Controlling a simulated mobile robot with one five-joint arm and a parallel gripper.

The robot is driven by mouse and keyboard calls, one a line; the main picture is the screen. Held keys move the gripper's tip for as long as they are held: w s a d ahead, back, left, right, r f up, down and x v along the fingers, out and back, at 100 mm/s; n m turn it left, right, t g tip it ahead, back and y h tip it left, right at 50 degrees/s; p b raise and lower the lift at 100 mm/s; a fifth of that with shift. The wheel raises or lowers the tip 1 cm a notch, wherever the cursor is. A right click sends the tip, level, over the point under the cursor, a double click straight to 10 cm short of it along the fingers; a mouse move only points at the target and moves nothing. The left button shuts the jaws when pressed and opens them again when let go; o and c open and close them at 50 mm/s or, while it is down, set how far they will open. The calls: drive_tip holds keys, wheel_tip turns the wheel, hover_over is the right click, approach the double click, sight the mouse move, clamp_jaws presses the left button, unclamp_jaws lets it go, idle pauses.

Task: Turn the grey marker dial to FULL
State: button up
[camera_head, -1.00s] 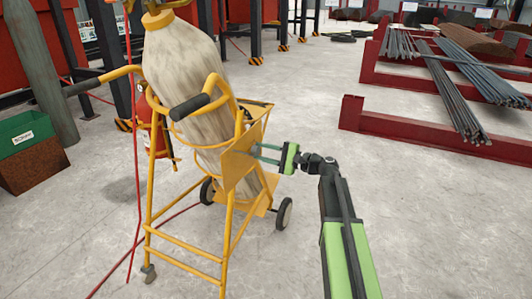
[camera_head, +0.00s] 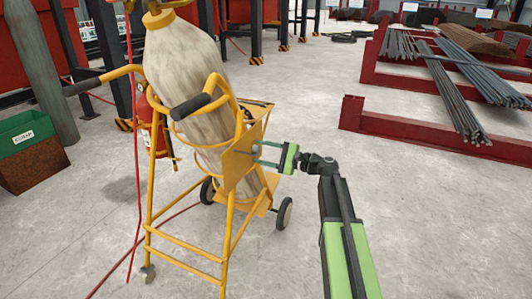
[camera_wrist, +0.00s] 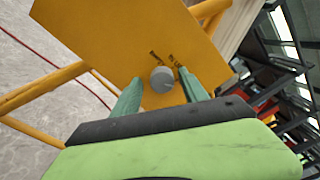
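The grey marker dial (camera_wrist: 162,79) is a small round knob on a yellow plate (camera_wrist: 130,40) on the side of the gas-bottle cart. Two short dark labels are printed on the plate beside the dial, too small to read. My gripper (camera_wrist: 161,76) is open, with one green finger on each side of the dial and a visible gap to each. Whether the fingertips reach the plate cannot be told.
The yellow cart (camera_head: 186,252) holds a large pale bottle (camera_head: 183,65) and stands on wheels. A red extinguisher (camera_head: 145,140) hangs behind it. A red hose runs down the left. Red racks with steel bars (camera_head: 455,90) stand at the right; floor between is clear.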

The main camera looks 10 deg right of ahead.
drive_tip(key=shift+d, duration=0.1)
drive_tip(key=shift+d, duration=0.15)
drive_tip(key=v, duration=1.7)
drive_tip(key=shift+s, duration=0.1)
